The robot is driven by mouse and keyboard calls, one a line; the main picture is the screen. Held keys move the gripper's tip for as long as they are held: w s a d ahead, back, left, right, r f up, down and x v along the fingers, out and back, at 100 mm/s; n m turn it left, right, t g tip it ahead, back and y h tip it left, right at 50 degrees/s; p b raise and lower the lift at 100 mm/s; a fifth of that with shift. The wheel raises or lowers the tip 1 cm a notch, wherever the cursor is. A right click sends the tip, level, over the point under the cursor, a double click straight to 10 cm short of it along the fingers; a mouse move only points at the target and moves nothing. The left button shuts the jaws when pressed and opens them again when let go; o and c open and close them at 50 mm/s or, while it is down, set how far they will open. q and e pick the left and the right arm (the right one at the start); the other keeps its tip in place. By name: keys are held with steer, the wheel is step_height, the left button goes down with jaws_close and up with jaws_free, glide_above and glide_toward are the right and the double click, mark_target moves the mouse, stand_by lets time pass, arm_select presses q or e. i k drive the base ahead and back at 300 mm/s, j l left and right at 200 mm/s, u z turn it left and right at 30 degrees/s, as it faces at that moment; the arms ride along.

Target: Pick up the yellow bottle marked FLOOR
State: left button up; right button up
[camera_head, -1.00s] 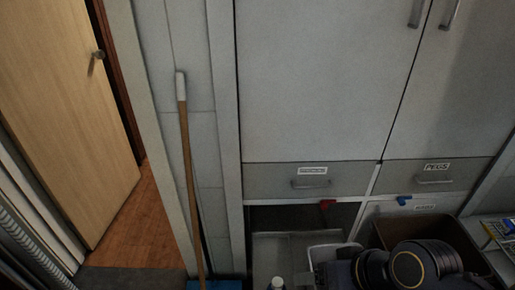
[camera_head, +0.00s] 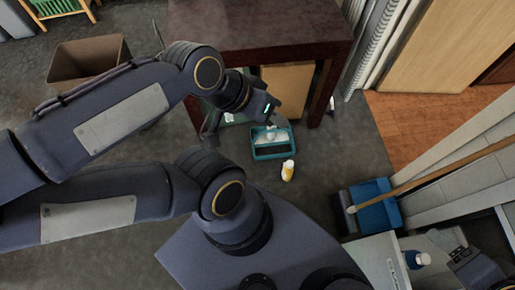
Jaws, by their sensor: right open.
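A small yellow bottle with a white top (camera_head: 287,171) stands on the grey floor in the middle of the head view; its marking is too small to read. My left gripper (camera_head: 268,112) is at the end of the folded arm from the left, above and left of the bottle and apart from it. It is over a teal tray (camera_head: 256,153) with a white item in it, and its jaws are partly hidden by its wrist.
A dark red-brown table (camera_head: 255,25) stands behind the left wrist. A brown bin (camera_head: 88,60) is at the upper left. A blue bin (camera_head: 376,205) with a broom handle (camera_head: 440,174) across it is at the right. A blue-capped bottle (camera_head: 417,259) is near my right gripper.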

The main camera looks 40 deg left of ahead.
mark_target(288, 170)
steer(key=k+j+u, duration=0.1)
steer(key=u, duration=0.25)
steer(key=k+j+u, duration=0.1)
steer(key=u, duration=0.2)
steer(key=i+j+u, duration=0.1)
steer(key=j, duration=0.25)
steer(key=i+j+u, duration=0.1)
steer(key=j, duration=0.25)
steer(key=i+j, duration=0.2)
steer(key=j, duration=0.15)
steer(key=u, duration=0.05)
